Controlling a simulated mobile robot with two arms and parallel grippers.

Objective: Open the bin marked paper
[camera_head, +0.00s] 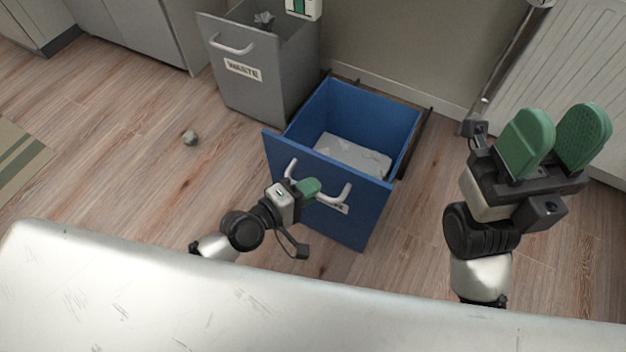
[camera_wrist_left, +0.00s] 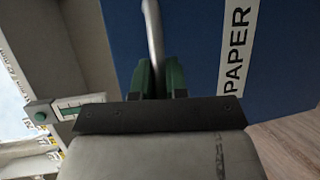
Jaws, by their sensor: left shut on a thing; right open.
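The blue paper bin (camera_head: 345,217) stands pulled out as a drawer, its inside open to view with pale paper (camera_head: 352,156) at the bottom. In the left wrist view its blue front (camera_wrist_left: 195,50) bears the label PAPER (camera_wrist_left: 236,45). My left gripper (camera_head: 312,188) is shut on the bin's pale bar handle (camera_head: 338,197). In the left wrist view the green fingers of the left gripper (camera_wrist_left: 159,78) sit on both sides of the handle (camera_wrist_left: 153,30). My right gripper (camera_head: 553,138) is open and empty, raised at the right, apart from the bin.
A white radiator (camera_head: 570,75) is at the back right. The floor at left is mostly clear.

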